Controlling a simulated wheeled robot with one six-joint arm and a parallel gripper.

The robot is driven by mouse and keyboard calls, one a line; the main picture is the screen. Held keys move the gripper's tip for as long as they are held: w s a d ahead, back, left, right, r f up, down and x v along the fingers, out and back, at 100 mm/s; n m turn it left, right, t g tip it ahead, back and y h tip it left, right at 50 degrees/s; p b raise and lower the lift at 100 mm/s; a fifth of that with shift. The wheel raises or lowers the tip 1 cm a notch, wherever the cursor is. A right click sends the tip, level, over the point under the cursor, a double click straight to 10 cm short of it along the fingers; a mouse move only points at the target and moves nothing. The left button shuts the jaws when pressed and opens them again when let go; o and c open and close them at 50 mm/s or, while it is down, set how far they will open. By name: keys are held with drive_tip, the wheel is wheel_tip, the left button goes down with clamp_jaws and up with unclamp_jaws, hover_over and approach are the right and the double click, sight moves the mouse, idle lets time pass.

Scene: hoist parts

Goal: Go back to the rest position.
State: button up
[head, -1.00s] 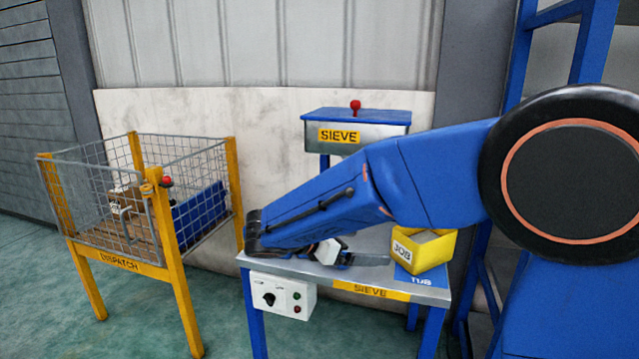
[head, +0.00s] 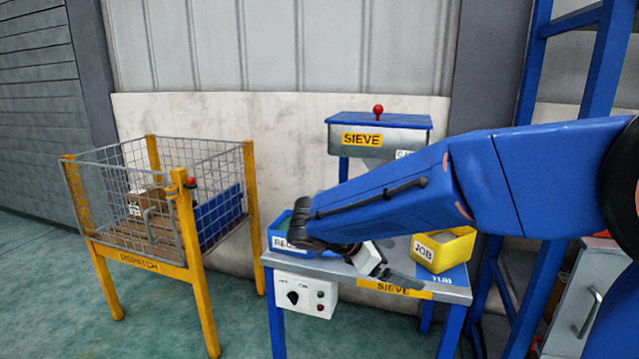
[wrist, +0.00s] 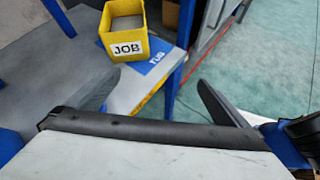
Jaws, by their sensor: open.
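My gripper (head: 392,272) is over the right part of the sieve bench, at the end of my blue arm, just left of the yellow JOB tub (head: 455,250). In the wrist view its two dark fingers (wrist: 155,97) stand wide apart with nothing between them. The JOB tub (wrist: 122,42) is beyond the fingers there, upright on the blue TUB mark (wrist: 157,62). The gripper appears apart from the tub. My forearm hides part of the bench top.
The sieve bench (head: 455,293) has a control box (head: 305,295) on its front. A blue tub (head: 279,240), its label partly hidden, stands at its left end. The sieve box (head: 385,140) is behind. A wire-sided DISPATCH cage (head: 100,215) stands left. Open green floor separates them.

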drive_tip(key=s+d+f+m+g+y, duration=0.2)
drive_tip(key=s+d+m+y, duration=0.3)
drive_tip(key=s+d+m, duration=0.55)
drive_tip(key=s+f+m+t+y, duration=0.2)
drive_tip(key=s+m+y, duration=0.3)
drive_tip(key=s+m, duration=0.4)
drive_tip(key=shift+s+d+f+t+y, duration=0.3)
drive_tip(key=shift+s+f, duration=0.35)
drive_tip(key=shift+s, duration=2)
drive_tip(key=shift+a+m, duration=0.1)
drive_tip(key=shift+m, duration=0.15)
